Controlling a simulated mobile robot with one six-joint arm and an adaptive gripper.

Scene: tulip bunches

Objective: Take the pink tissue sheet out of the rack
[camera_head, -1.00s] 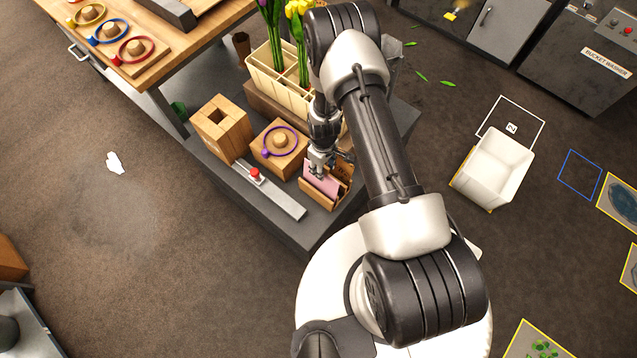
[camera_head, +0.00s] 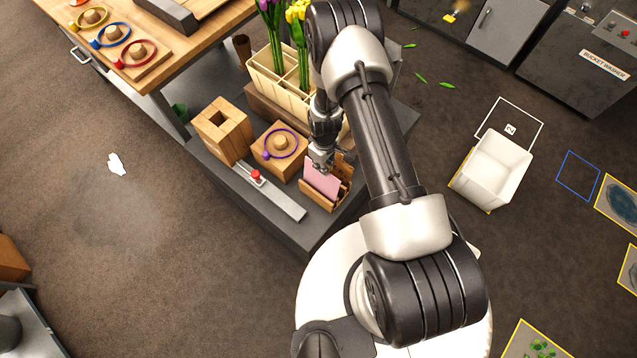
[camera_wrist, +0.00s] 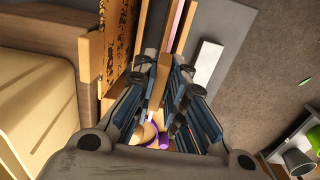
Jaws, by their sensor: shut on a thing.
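The pink tissue sheet (camera_head: 323,181) stands upright in the small wooden rack (camera_head: 324,205) at the front right of the dark grey bench. In the wrist view the sheet shows as a thin pink strip (camera_wrist: 178,22) between wooden walls, beyond my fingertips (camera_wrist: 165,75).
A wooden block with a purple ring (camera_head: 280,145) is just left of the rack, with a hollow wooden box (camera_head: 222,130) beyond. A grey bar with a red knob (camera_head: 268,188) lies in front. A cream tulip crate (camera_head: 262,84) stands behind. A white bin (camera_head: 494,168) is on the floor right.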

